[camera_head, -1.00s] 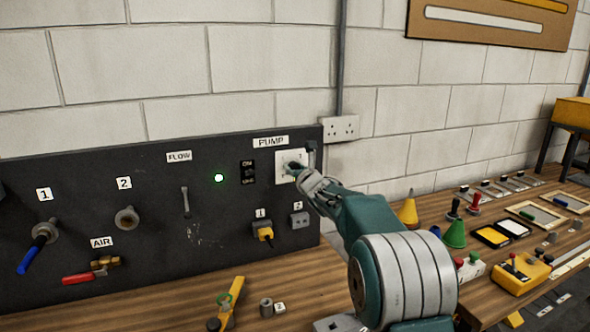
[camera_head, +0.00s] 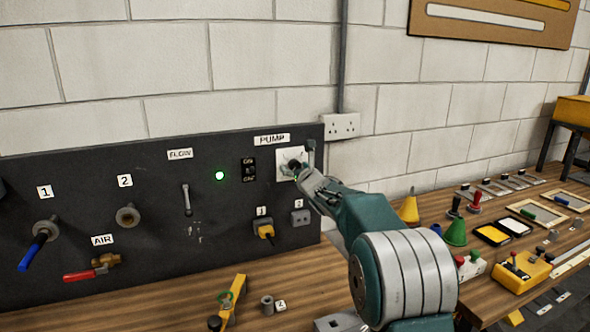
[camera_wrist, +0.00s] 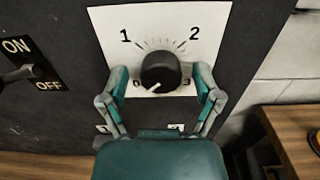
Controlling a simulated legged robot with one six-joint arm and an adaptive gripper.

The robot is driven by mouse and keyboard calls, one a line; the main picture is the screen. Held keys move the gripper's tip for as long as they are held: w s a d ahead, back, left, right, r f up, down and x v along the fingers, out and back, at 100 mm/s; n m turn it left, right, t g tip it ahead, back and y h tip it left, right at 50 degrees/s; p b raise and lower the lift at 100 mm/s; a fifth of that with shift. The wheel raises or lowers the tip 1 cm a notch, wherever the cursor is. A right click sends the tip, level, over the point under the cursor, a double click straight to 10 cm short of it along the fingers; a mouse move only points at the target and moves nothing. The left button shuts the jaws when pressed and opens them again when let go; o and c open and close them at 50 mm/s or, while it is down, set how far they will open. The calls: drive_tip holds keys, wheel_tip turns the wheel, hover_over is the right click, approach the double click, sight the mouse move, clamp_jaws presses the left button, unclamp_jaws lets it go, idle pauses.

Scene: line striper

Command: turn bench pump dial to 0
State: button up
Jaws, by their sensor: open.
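The pump dial is a round black knob (camera_wrist: 161,70) on a white plate (camera_wrist: 105,18) marked 0, 1, 2 and 3. Its white pointer line is aimed to the lower left, close to the 0 at the plate's lower left. My gripper (camera_wrist: 162,78) is open, with one finger on each side of the knob. Gaps show between the fingertips and the knob. In the head view my gripper (camera_head: 299,163) is at the white plate (camera_head: 289,154) under the PUMP label (camera_head: 272,139), and it partly hides the dial.
An ON/OFF switch (camera_wrist: 22,70) is left of the plate, beside a lit green lamp (camera_head: 219,175). A yellow plug (camera_head: 264,230) sits below. The black panel (camera_head: 90,195) ends just right of the dial. Cones and boxes stand on the bench at right.

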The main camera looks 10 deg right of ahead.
drive_tip(key=shift+r, duration=0.1)
drive_tip(key=s+d, duration=0.2)
drive_tip(key=s, duration=0.9)
drive_tip(key=shift+s+d, duration=0.15)
drive_tip(key=shift+s, duration=0.15)
